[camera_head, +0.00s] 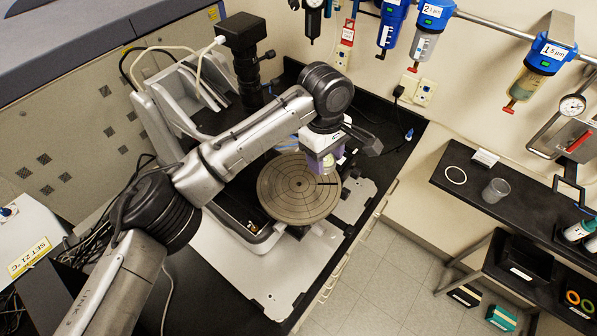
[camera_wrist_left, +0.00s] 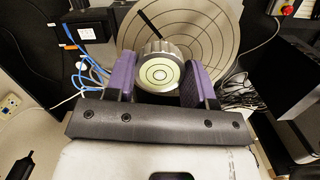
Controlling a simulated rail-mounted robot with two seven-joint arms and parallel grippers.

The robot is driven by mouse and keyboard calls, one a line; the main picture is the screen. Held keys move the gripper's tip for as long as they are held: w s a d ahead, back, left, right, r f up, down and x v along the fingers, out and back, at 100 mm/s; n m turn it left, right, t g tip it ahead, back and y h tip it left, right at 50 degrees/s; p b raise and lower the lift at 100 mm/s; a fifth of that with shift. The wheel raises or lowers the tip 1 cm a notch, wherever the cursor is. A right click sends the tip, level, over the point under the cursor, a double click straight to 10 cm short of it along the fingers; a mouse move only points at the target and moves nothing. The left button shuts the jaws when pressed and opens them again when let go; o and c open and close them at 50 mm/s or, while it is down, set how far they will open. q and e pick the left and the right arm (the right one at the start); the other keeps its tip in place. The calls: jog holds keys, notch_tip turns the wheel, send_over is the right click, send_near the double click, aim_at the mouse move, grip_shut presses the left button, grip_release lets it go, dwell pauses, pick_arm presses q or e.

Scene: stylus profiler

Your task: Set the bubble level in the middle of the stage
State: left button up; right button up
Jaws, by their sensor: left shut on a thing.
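The bubble level is a round silver disc with a ridged edge and a pale green-yellow face with a ring, seen in the left wrist view (camera_wrist_left: 159,73). My left gripper (camera_wrist_left: 160,80) is shut on it, with the purple fingers on either side. In the head view my left gripper (camera_head: 327,162) is over the back right part of the round stage (camera_head: 290,200), and the level is mostly hidden there. The stage is a tan disc with rings and radial lines; it also shows behind the level in the left wrist view (camera_wrist_left: 222,40). I cannot tell the gap between level and stage.
The profiler's black camera column (camera_head: 245,62) stands behind the stage. Filters with blue heads (camera_head: 432,15) hang on the wall. A black shelf (camera_head: 520,205) at right carries a glass jar (camera_head: 495,190). The stage's front part is bare.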

pick_arm(q)
jog(key=p, duration=0.1)
send_over(300, 188)
jog(key=w, duration=0.1)
notch_tip(300, 188, down, 3)
jog(key=shift+a+f, duration=0.1)
jog(key=shift+a+f+p, duration=0.1)
jog(key=shift+f+p, duration=0.75)
jog(key=shift+f, duration=1.25)
jog(key=shift+f, duration=0.15)
jog(key=o, duration=1.3)
jog(key=shift+c, duration=0.2)
